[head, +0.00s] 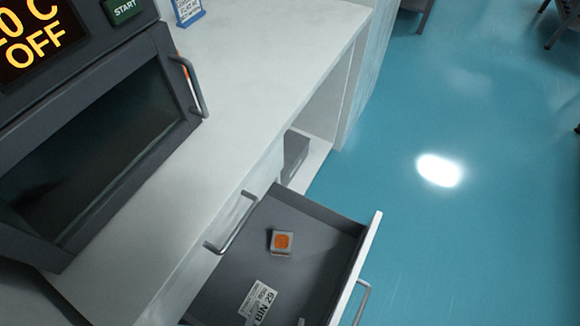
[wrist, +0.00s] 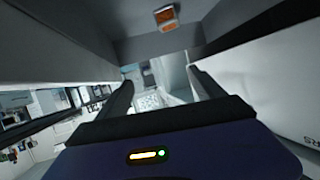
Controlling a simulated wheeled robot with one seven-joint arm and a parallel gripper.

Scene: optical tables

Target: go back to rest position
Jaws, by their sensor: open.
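My gripper (wrist: 160,77) shows in the wrist view, with its two dark fingers spread apart and nothing between them. It does not show clearly in the head view. A small grey box with an orange top (head: 282,242) lies in an open grey drawer (head: 313,213) in the head view. The same box also shows at the top of the wrist view (wrist: 166,17), apart from my fingers.
The drawer, with a BIN 29 label (head: 257,303), sticks out from the white bench (head: 255,95). A dark oven-like device (head: 95,130) with a handle and lit OFF display stands on the bench.

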